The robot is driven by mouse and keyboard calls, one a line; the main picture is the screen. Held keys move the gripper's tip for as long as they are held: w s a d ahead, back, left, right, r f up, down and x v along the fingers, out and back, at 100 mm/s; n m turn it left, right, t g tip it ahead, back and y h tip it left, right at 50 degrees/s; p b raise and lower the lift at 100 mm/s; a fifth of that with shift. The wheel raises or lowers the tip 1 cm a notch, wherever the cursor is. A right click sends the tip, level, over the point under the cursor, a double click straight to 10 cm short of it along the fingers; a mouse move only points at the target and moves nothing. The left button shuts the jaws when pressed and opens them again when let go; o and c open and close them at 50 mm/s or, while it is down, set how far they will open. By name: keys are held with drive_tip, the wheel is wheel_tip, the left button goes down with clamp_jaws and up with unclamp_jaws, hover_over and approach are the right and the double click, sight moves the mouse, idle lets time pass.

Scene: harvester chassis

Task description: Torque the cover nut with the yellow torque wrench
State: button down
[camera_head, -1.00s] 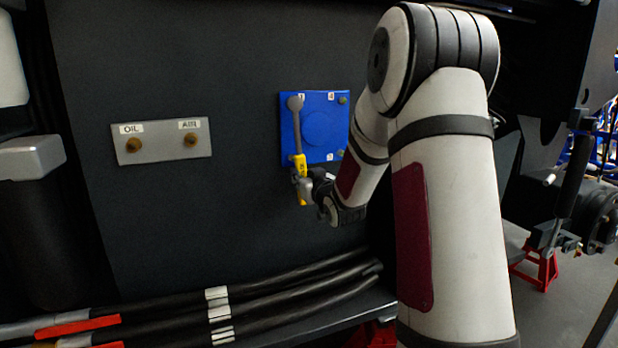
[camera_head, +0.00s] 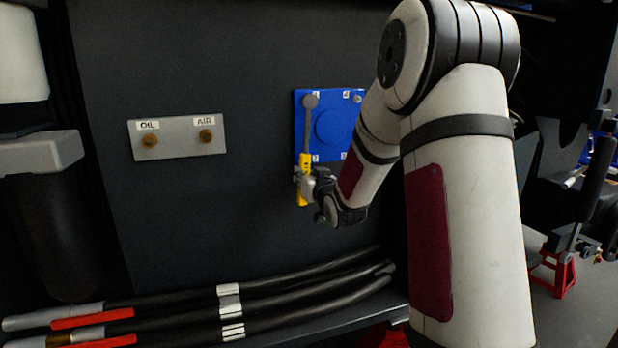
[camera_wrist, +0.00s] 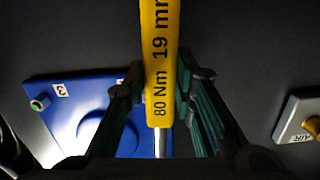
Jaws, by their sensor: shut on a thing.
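The yellow torque wrench (camera_head: 305,165) stands nearly upright in front of the blue cover (camera_head: 328,127), with its grey head (camera_head: 310,101) over the cover's upper-left corner, by the label 1. My gripper (camera_head: 304,184) is shut on the wrench's yellow handle below the cover. In the wrist view the handle (camera_wrist: 161,60) reads "80 Nm 19 mm" and runs between my fingers (camera_wrist: 158,85). The nut under the wrench head is hidden. Another corner nut (camera_head: 357,99) shows at the upper right by label 4. A corner nut (camera_wrist: 40,103) by label 3 shows in the wrist view.
A grey plate (camera_head: 180,138) with brass OIL and AIR fittings is left of the cover. Black hoses (camera_head: 270,300) with white bands run along the bottom. My arm covers the area right of the cover. The dark panel between plate and cover is clear.

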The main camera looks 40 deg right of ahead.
drive_tip(key=shift+r, duration=0.1)
drive_tip(key=a, duration=0.1)
drive_tip(key=a+m, duration=0.1)
drive_tip(key=shift+w+a+r+m, duration=0.2)
drive_tip(key=shift+w+a+m, duration=0.1)
drive_tip(key=shift+w+a, duration=0.1)
idle(0.3)
drive_tip(key=shift+s+d+r+n+h+b, duration=0.1)
drive_tip(key=shift+s+d+r+n+b, duration=0.2)
drive_tip(key=shift+s+d+n+b, duration=1.3)
drive_tip(key=shift+w+d+r+n+h+b, duration=0.1)
drive_tip(key=shift+w+d+r+n+b, duration=0.2)
drive_tip(key=shift+d+n, duration=1.7)
drive_tip(key=shift+s+d+r+n+h+b, duration=0.1)
drive_tip(key=shift+s+d+r+n+b, duration=0.5)
drive_tip(key=shift+d, duration=2.6)
drive_tip(key=shift+s+f+b, duration=0.1)
drive_tip(key=shift+f+b, duration=0.2)
drive_tip(key=shift+f, duration=0.1)
drive_tip(key=shift+a, duration=0.2)
